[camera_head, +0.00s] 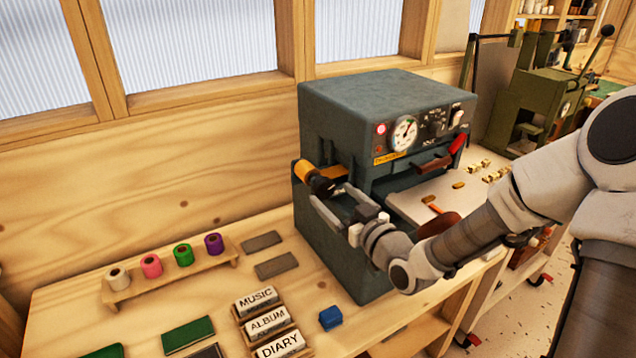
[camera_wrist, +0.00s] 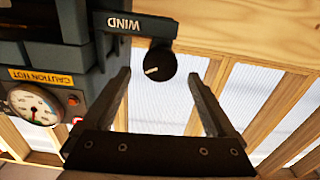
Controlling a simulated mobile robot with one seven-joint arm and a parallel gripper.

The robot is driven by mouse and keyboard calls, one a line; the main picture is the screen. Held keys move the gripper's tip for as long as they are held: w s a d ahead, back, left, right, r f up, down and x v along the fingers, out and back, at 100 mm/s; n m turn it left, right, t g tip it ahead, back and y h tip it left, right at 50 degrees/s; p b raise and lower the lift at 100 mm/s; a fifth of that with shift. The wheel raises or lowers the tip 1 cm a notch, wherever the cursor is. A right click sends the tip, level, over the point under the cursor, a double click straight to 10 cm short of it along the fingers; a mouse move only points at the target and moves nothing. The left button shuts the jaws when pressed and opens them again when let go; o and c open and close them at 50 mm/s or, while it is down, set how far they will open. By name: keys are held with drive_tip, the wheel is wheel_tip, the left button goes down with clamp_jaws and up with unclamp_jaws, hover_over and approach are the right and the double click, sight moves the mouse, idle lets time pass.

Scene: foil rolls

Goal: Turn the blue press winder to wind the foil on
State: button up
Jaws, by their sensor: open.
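The press (camera_head: 345,115) is a dark blue-grey box on the bench against the wall. Its winder (camera_wrist: 159,63) is a round black knob with a pale mark, beside an arm lettered WIND (camera_wrist: 125,23). In the head view the winder (camera_head: 322,186) sits at the press's left side, just below a gold foil roll (camera_head: 304,171). My gripper (camera_head: 335,198) is open and empty at that side. In the wrist view the knob appears between the two spread fingers, with gaps on both sides. I cannot tell how deep it is between them.
A wooden rack (camera_head: 172,275) holds several coloured foil rolls at the left. Lettered blocks (camera_head: 268,320), a small blue block (camera_head: 331,318) and grey plates (camera_head: 276,265) lie on the bench. A red-handled lever (camera_head: 455,146) juts from the press front. A green machine (camera_head: 535,105) stands behind right.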

sight(320, 182)
drive_tip(key=x, duration=0.7)
drive_tip(key=shift+w+a+p, duration=0.2)
drive_tip(key=shift+w+p, duration=0.05)
drive_tip(key=shift+p, duration=0.05)
drive_tip(key=shift+c, duration=0.3)
drive_tip(key=c, duration=1.3)
drive_tip(key=shift+m, duration=0.4)
drive_tip(key=shift+d+m+b, duration=0.1)
drive_tip(key=shift+m+b, duration=0.35)
drive_tip(key=shift+m, duration=0.55)
drive_tip(key=m, duration=0.3)
drive_tip(key=shift+m, duration=0.4)
drive_tip(key=m, duration=0.5)
drive_tip(key=shift+w+d+f, duration=0.1)
drive_tip(key=shift+f, duration=0.05)
drive_tip(key=shift+m, duration=0.3)
